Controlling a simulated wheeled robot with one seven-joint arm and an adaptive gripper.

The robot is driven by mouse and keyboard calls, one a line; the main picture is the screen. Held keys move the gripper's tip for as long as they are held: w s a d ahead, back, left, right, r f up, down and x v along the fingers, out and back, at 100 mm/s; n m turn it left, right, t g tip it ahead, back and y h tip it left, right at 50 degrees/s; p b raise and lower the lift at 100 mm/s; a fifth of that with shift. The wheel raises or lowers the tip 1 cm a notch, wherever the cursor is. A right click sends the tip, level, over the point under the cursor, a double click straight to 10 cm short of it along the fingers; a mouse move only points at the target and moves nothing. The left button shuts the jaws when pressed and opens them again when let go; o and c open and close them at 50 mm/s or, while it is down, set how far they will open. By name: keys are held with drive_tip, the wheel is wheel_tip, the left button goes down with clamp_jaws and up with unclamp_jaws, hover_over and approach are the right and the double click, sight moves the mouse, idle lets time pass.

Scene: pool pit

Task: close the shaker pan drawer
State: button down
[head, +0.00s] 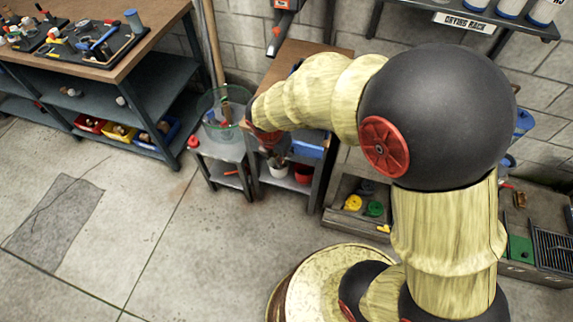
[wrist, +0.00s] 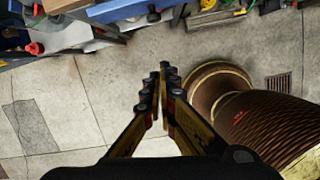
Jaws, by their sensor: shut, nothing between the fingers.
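My gripper (wrist: 162,72) is shut and empty in the wrist view, its two fingers meeting at the tips with bare concrete floor behind them. In the head view my gripper (head: 277,160) hangs small and dark in front of a low wooden-topped stand, partly hidden by my arm. A blue drawer-like part (head: 308,149) shows at the front of that stand, to the right of my gripper.
A small grey side table (head: 222,150) with a clear bin stands left of the stand. A red bucket (head: 303,173) sits on the stand's lower shelf. A workbench (head: 130,60) with tools is at the upper left. The floor at front left is clear.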

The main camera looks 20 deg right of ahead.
drive_tip(key=w+d+f+b, duration=0.2)
drive_tip(key=f+b, duration=0.1)
drive_tip(key=f, duration=0.2)
drive_tip(key=w+d+f+n+b, duration=0.1)
drive_tip(key=w+f+b, duration=0.2)
drive_tip(key=f, duration=0.2)
drive_tip(key=shift+w+d+n, duration=0.15)
drive_tip(key=shift+d+n, duration=0.15)
drive_tip(key=shift+d, duration=0.1)
drive_tip(key=p, duration=0.8)
approach(294, 134)
drive_tip(key=s+f, duration=0.3)
drive_tip(key=f, duration=0.1)
drive_tip(key=shift+a, duration=0.25)
drive_tip(key=shift+w+d+f, duration=0.2)
drive_tip(key=shift+w+d, duration=0.15)
drive_tip(key=shift+w, duration=0.2)
